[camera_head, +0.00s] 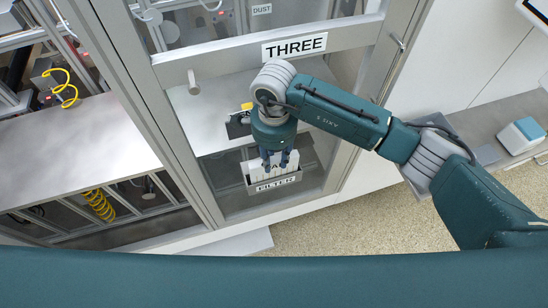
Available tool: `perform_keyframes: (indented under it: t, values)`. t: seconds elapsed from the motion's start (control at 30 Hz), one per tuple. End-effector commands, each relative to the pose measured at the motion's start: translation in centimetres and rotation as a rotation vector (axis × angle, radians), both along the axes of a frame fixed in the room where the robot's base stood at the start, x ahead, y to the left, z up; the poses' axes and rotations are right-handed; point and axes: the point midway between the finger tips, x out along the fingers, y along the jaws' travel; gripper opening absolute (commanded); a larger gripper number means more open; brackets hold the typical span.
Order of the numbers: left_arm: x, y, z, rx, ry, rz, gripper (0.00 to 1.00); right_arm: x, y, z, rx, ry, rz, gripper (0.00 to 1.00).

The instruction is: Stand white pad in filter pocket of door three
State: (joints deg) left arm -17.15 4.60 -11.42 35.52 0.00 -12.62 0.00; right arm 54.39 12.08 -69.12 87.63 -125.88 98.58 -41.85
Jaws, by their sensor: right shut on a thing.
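Door three (228,208) is a grey framed, clear-paned door with a THREE label (294,47) on its upper bar. The filter pocket (274,183) is a shallow grey holder low on the door, with a FILTER label on its front. The white pad (287,160) is upright at the pocket, with dark marks on its face; its lower edge is hidden behind the pocket front. My right gripper (276,163) points down from above and is shut on the pad's upper part. I cannot tell whether the pad touches the pocket floor. My left gripper is not in view.
A round door knob (193,82) sticks out at the upper left of the door. A DUST label (261,9) is behind at the top. Yellow coiled hoses (99,204) hang in the bays at left. A low grey bench (490,125) stands at right, with open speckled floor (370,212) before it.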

Motion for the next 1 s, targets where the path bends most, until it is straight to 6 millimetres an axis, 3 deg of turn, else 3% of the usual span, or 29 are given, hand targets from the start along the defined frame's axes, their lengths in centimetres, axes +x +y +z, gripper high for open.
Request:
perform_keyframes:
  t: [0.13, 0.17, 0.23, 0.53, 0.67, 0.77, 1.0]
  values:
    - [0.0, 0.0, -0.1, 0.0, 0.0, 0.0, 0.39, 0.0, 0.0, -0.1, 0.0, 0.0, 0.0, 0.0]
    - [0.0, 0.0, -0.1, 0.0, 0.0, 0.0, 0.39, 0.0, 0.0, -0.1, 0.0, 0.0, 0.0, 0.33]
    - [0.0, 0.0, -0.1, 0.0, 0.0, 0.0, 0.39, 0.0, 0.0, -0.1, 0.0, 0.0, 0.0, 0.46]
    - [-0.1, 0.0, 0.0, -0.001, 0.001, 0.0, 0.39, 0.0, 0.0, 0.0, 0.001, 0.001, 0.0, 0.46]
    - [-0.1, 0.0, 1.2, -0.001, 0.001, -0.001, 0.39, -0.1, 0.1, 1.0, 0.002, 0.002, 0.0, 0.46]
    - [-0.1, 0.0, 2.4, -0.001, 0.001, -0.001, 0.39, 0.0, 0.1, 2.5, 0.001, -0.001, 0.0, 0.46]
    - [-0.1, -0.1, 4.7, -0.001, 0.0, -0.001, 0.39, 0.1, 0.0, 8.2, 0.0, -0.003, 0.0, 0.46]
